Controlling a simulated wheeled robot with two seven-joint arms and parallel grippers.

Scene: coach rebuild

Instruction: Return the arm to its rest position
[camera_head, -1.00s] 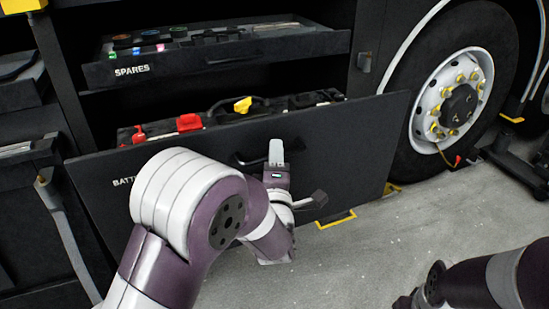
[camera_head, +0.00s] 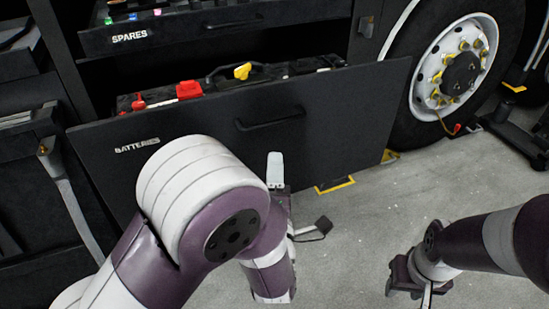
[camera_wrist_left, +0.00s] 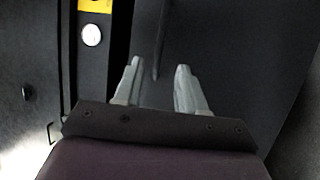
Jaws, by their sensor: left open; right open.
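My left arm comes in from the left in the head view. Its gripper (camera_head: 275,168) is in front of the batteries drawer (camera_head: 330,115), below and apart from the drawer's black handle (camera_head: 270,119). In the left wrist view the left gripper's two pale fingers (camera_wrist_left: 158,88) are spread with nothing between them, and the handle (camera_wrist_left: 161,40) shows beyond them. My right arm is at the lower right of the head view. Its gripper (camera_head: 405,285) hangs low over the floor, and its fingers are hard to make out.
The batteries drawer stands out from the cabinet, with red-capped and yellow-capped batteries (camera_head: 190,90) inside. The spares drawer (camera_head: 215,30) is above it. A coach wheel (camera_head: 455,75) stands at the right.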

